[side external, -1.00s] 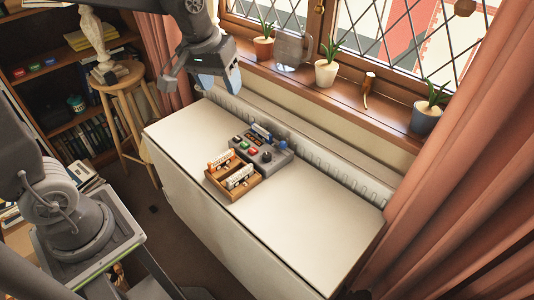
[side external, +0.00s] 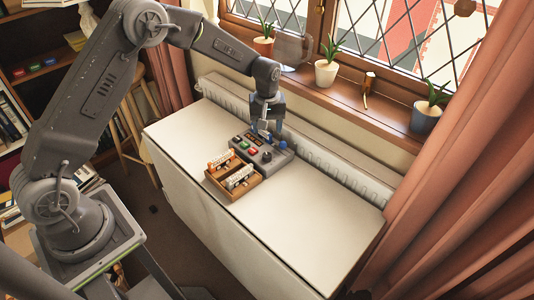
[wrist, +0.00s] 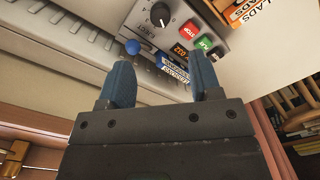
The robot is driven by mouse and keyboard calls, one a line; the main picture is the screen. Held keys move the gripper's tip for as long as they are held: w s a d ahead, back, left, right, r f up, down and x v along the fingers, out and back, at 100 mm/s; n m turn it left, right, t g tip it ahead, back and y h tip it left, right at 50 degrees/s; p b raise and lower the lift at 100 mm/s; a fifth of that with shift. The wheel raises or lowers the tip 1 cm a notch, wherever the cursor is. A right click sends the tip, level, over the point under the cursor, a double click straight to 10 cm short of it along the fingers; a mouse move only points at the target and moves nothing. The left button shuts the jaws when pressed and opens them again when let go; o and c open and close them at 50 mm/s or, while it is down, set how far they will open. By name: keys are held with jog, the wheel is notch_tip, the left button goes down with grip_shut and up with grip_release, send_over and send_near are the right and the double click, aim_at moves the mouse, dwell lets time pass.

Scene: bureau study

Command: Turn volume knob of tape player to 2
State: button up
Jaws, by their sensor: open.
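The grey tape player (side external: 272,164) sits on the white tabletop, near the radiator. Its black volume knob (side external: 266,156) is on the top face; in the wrist view the knob (wrist: 160,14) shows a white pointer line, but the scale is too small to read. My gripper (side external: 265,133) points down over the back of the player, its fingers apart. In the wrist view my gripper (wrist: 160,60) is open, with a blue-labelled cassette (wrist: 176,70) showing between its fingers. The knob is beyond the fingertips, untouched.
A red button (wrist: 190,28), a green button (wrist: 205,43) and a blue ball-topped lever (wrist: 132,46) are close to the knob. A wooden cassette tray (side external: 232,181) stands directly in front of the player. The tabletop to the right is clear.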

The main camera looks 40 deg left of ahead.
aim_at(267, 155)
notch_tip(267, 155, down, 11)
jog(key=shift+f, duration=0.2)
dwell(0.3)
jog(key=c, duration=0.9)
